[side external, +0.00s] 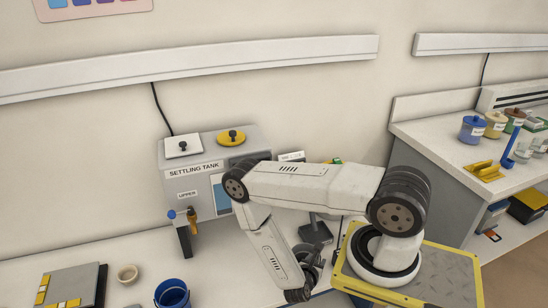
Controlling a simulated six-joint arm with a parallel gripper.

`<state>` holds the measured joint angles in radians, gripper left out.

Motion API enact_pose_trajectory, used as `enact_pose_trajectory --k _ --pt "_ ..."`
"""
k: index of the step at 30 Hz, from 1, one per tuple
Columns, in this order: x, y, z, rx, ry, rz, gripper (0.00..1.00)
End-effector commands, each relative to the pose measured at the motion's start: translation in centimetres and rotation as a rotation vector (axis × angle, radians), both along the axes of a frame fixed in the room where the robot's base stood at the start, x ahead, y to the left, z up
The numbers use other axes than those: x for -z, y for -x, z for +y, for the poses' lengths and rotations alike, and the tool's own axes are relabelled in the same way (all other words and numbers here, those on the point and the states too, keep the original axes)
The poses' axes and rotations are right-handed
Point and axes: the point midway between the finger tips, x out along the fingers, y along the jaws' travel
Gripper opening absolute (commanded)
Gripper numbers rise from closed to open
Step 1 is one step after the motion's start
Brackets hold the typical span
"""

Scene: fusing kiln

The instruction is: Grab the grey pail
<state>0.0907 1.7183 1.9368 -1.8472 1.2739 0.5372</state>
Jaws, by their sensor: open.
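No grey pail shows in the side external view. The only pail I see is a dark blue one (172,294) on the white bench at the bottom edge, left of my arm, and its lower part is cut off by the frame. My arm bends over the bench and its forearm slopes down to the wrist at the bottom edge. My gripper is not visible; it lies past the frame edge or behind the wrist.
A grey settling tank (179,168) with a tap stands at the back. A side counter (430,135) with jars is at the right. Bench between tank and bowl looks clear.

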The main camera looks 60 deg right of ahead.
Motion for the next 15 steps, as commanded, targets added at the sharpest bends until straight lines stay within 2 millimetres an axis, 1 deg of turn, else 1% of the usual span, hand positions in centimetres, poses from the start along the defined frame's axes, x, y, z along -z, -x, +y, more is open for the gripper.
enact_pose_trajectory --k 3,4,5,6,8,9,15 --pt "0.00 -0.01 0.01 0.000 0.000 0.000 0.51" --pt "0.00 -0.01 0.01 0.000 0.000 0.000 0.48" --pt "0.00 -0.01 0.01 0.000 0.000 0.000 0.39" --pt "0.00 -0.01 0.01 0.000 0.000 0.000 0.26" --pt "0.00 -0.01 0.01 0.000 0.000 0.000 0.07" --pt "0.00 0.00 0.01 0.000 0.000 0.000 0.00" --pt "0.02 -0.01 0.02 0.000 -0.002 0.000 0.00"
